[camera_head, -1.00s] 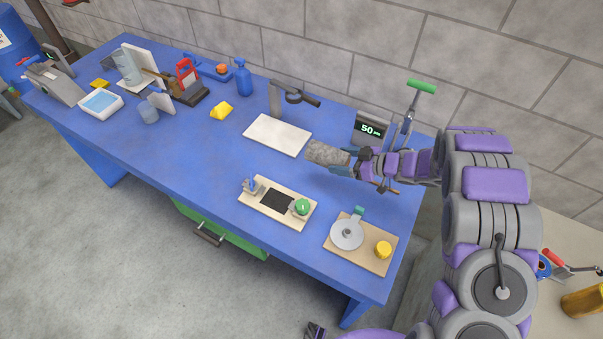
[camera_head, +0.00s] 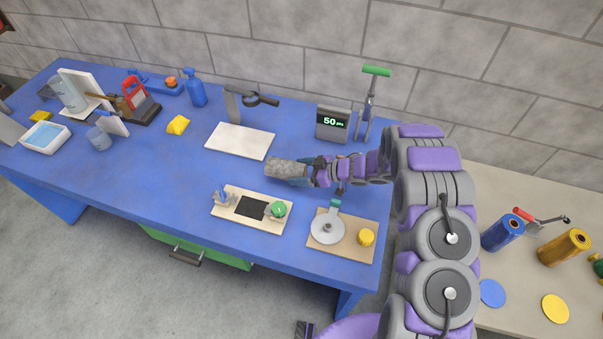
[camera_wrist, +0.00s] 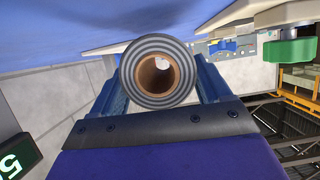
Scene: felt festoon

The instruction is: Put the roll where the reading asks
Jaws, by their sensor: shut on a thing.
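My gripper (camera_head: 298,171) is shut on a grey felt roll (camera_head: 284,167) and holds it over the blue table (camera_head: 165,190). In the wrist view the roll (camera_wrist: 160,45) points its ringed end with a brown hollow core at the camera, between the two blue fingers. To the right, a beige surface (camera_head: 505,205) bears a blue roll (camera_head: 503,232), a yellow roll (camera_head: 565,247), a blue disc (camera_head: 492,293) and a yellow disc (camera_head: 555,308).
A white board (camera_head: 240,141) lies left of the roll. In front stand a beige base with a black square (camera_head: 252,208) and a wooden board with a metal disc (camera_head: 328,228) and yellow knob. A green-handled tool (camera_head: 370,100) stands behind. A green item is cut off at far right.

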